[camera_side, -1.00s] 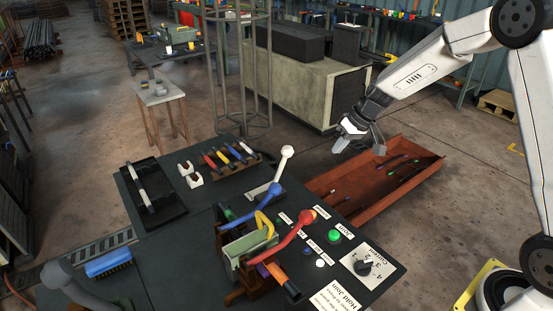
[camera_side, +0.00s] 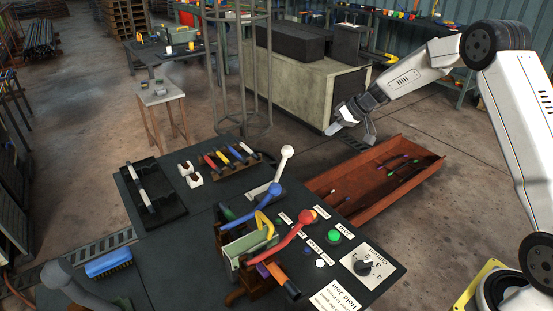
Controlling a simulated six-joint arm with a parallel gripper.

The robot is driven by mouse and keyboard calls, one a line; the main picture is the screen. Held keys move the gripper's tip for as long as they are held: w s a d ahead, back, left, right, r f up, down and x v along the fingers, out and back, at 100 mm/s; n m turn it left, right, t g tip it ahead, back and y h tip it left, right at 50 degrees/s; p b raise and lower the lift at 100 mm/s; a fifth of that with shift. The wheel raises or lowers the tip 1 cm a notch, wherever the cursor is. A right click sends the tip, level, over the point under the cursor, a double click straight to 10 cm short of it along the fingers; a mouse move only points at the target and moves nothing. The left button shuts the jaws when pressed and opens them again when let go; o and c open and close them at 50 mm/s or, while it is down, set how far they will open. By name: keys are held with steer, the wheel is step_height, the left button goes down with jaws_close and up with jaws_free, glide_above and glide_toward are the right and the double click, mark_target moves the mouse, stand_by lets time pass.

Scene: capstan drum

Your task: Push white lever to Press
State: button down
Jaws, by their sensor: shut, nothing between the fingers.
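The white lever (camera_side: 282,170) stands at the far right edge of the dark work table, with a round white knob on top, leaning slightly to the right. A pale slotted plate (camera_side: 262,191) lies at its foot. No label reading Press can be made out.
A blue lever (camera_side: 272,192) and a red lever (camera_side: 302,222) stand close in front of the white one. A rust-red tray (camera_side: 340,205) with rods is on the right below my gripper. A green button (camera_side: 334,237) is on the panel.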

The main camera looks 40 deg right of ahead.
steer(key=w+a+f, duration=0.5)
steer(key=a+f, duration=0.1)
steer(key=a, duration=0.1)
steer(key=shift+a, duration=0.2)
stand_by(0.4)
steer(key=shift+a+r, duration=0.1)
